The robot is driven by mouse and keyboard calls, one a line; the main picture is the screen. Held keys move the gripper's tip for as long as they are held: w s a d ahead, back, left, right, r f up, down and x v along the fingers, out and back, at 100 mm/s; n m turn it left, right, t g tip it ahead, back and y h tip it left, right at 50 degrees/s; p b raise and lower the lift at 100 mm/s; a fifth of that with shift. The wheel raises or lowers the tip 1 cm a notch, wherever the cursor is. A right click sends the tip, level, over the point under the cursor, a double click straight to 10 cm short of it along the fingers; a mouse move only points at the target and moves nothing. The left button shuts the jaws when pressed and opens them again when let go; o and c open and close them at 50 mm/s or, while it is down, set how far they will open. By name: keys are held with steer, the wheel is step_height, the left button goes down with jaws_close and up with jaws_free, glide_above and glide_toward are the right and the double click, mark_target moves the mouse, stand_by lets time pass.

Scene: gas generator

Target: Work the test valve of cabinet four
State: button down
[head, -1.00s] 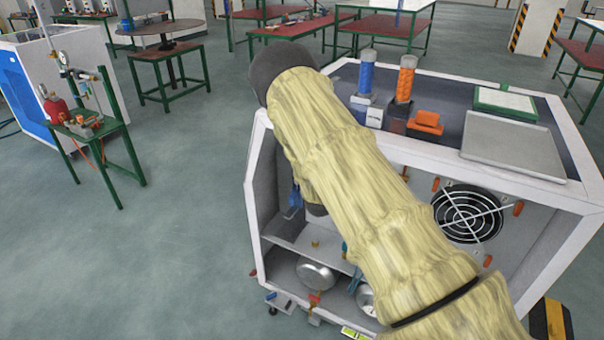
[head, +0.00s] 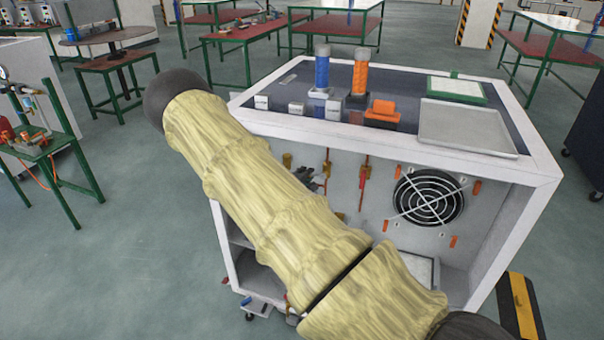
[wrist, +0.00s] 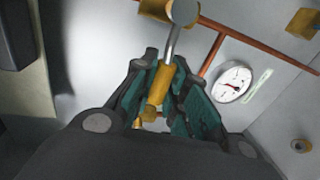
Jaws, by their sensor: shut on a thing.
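In the wrist view my gripper (wrist: 166,82) has its teal-padded fingers closed around a brass-yellow valve part (wrist: 159,86). A silver rod (wrist: 172,42) with a round grey end (wrist: 184,12) rises from between the fingers. I take this as the test valve, though no label shows. In the head view my arm crosses the front of the white cabinet (head: 556,190), with its far end hidden. Which cabinet number this is cannot be read.
In the wrist view a copper pipe (wrist: 211,54) and a round gauge (wrist: 232,84) lie close to the right. In the head view a fan grille (head: 430,198) sits inside the cabinet. A blue cylinder (head: 322,72), an orange cylinder (head: 361,72) and a grey tray (head: 468,126) stand on top.

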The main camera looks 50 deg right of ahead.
steer(key=shift+w, duration=0.1)
steer(key=c, duration=1.4)
jaws_free()
steer(key=v, duration=1.2)
steer(key=shift+f, duration=0.1)
